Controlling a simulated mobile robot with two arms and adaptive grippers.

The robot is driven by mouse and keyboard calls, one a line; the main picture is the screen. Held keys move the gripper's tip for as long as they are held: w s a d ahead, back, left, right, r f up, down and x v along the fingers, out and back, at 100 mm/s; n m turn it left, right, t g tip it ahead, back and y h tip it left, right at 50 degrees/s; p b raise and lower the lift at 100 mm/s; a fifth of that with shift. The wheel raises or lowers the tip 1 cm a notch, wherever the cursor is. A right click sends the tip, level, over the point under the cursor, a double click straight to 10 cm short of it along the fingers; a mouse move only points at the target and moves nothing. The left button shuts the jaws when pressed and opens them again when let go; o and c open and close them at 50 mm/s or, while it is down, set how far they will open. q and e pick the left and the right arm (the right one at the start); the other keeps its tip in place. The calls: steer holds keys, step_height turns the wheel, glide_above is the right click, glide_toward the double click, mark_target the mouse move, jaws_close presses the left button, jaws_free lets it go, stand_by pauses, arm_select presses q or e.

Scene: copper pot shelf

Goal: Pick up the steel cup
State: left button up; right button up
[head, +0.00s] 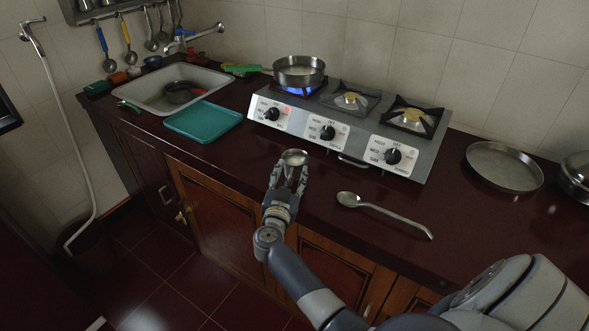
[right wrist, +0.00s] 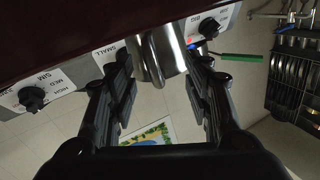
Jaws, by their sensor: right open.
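The steel cup (head: 294,156) stands upright near the front edge of the dark red counter, in front of the stove. My right gripper (head: 289,177) is open, with its fingers around the near side of the cup. In the right wrist view the shiny cup (right wrist: 161,54) is between the tips of the two black fingers (right wrist: 160,85), with a gap visible at least on the right side. Whether either finger touches it I cannot tell. My left gripper is not in view.
A stove (head: 335,136) stands behind the cup, with a steel pan (head: 299,71) over a lit blue flame. A ladle-like spoon (head: 385,213) lies to the right. A teal board (head: 203,122) and a sink (head: 150,88) are to the left. A round tray (head: 504,168) is far right.

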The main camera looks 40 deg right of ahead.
steer(key=shift+w+d, duration=0.2)
steer(key=shift+a, duration=0.1)
steer(key=shift+c, duration=1.3)
jaws_close()
steer(key=shift+r, duration=0.45)
steer(key=r, duration=0.1)
steer(key=r+p, duration=0.1)
steer(key=shift+s+a+r, duration=0.15)
steer(key=shift+s+r, duration=0.2)
steer(key=shift+s, duration=0.05)
steer(key=s+a, duration=0.2)
steer(key=s, duration=0.5)
steer(key=s+a+r, duration=0.1)
steer(key=s+a, duration=0.2)
steer(key=s, duration=0.4)
steer(key=shift+s+r, duration=0.15)
steer(key=shift+r, duration=0.15)
